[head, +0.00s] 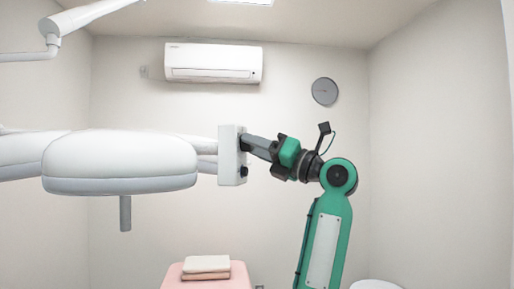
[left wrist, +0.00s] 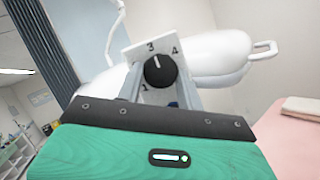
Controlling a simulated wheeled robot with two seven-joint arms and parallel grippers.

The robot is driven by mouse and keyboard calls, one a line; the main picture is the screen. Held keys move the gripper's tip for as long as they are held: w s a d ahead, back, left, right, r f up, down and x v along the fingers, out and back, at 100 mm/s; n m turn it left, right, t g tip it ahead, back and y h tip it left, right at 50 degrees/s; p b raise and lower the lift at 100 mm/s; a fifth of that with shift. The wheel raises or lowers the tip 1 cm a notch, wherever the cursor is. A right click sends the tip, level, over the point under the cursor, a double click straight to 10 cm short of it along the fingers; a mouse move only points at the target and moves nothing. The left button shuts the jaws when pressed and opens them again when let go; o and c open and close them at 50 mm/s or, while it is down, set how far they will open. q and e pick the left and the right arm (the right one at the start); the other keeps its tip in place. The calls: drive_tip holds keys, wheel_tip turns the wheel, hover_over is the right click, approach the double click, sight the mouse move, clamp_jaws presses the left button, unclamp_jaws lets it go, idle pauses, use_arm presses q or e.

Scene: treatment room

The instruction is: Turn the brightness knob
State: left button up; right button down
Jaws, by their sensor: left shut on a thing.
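The black brightness knob (left wrist: 160,71) sits on a white panel marked with numbers in the left wrist view. Its white pointer line points up near the 3; the 4 is to the right and a 1 is at lower left. My left gripper (left wrist: 158,82) has a finger on each side of the knob and is shut on it. In the head view my left gripper (head: 246,142) reaches the right face of the white control box (head: 230,155), and its fingers hide the knob there. My right gripper is not in view.
The box joins the white surgical lamp head (head: 120,160), which has a handle (head: 125,213) hanging below. A small dark knob (head: 244,171) sticks out under my fingers. Folded towels (head: 206,266) lie on a pink bed (head: 178,279) below.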

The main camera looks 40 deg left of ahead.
use_arm(q)
drive_tip(key=shift+w+a+n+g+h+b, duration=0.15)
drive_tip(key=shift+n+g+h+b, duration=0.3)
drive_tip(key=shift+n+g, duration=1.6)
drive_tip(key=shift+w+n+g+h+b, duration=0.2)
drive_tip(key=shift+n+g+h, duration=0.4)
drive_tip(key=shift+n, duration=3)
drive_tip(key=shift+w+a+n+g+h+b, duration=0.2)
drive_tip(key=shift+n+g+h, duration=0.7)
drive_tip(key=shift+n, duration=1.95)
drive_tip(key=shift+d+g, duration=0.1)
drive_tip(key=shift+g, duration=0.25)
drive_tip(key=o, duration=1)
drive_tip(key=shift+d, duration=0.1)
